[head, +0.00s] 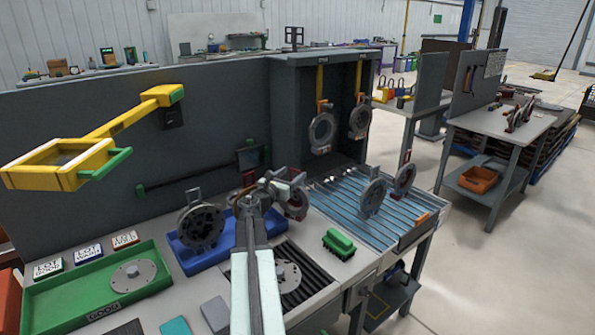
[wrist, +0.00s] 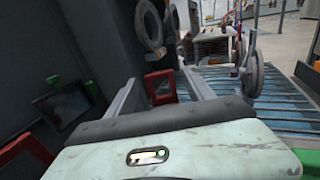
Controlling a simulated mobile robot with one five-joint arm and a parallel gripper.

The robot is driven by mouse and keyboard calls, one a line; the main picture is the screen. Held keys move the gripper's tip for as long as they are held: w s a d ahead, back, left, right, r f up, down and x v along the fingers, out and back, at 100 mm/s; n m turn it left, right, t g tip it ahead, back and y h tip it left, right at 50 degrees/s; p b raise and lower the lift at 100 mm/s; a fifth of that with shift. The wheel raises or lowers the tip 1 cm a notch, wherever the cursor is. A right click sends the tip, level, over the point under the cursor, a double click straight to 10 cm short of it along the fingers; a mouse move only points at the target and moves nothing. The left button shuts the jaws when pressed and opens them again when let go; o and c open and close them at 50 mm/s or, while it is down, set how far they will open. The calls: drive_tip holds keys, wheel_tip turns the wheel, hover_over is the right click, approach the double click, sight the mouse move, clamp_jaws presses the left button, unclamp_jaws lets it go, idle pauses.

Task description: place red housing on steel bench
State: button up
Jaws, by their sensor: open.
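My gripper (head: 290,183) is over the near workbench, open. In the wrist view, a red part (wrist: 161,87) shows between its spread fingers (wrist: 158,82); I cannot tell whether they touch it. I cannot tell which is the red housing. A grey steel-looking bench (head: 515,124) stands at the right.
Round housings hang from yellow hooks (head: 320,80) in the grey booth. A grey housing (head: 372,195) stands on the rollers (head: 350,218). A blue tray (head: 205,255) and green tray (head: 70,305) occupy the near workbench. Open floor (head: 500,270) lies at the right.

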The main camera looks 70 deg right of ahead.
drive_tip(key=w+a, duration=0.1)
drive_tip(key=a, duration=0.5)
drive_tip(key=shift+a, duration=0.3)
drive_tip(key=shift+w, duration=0.1)
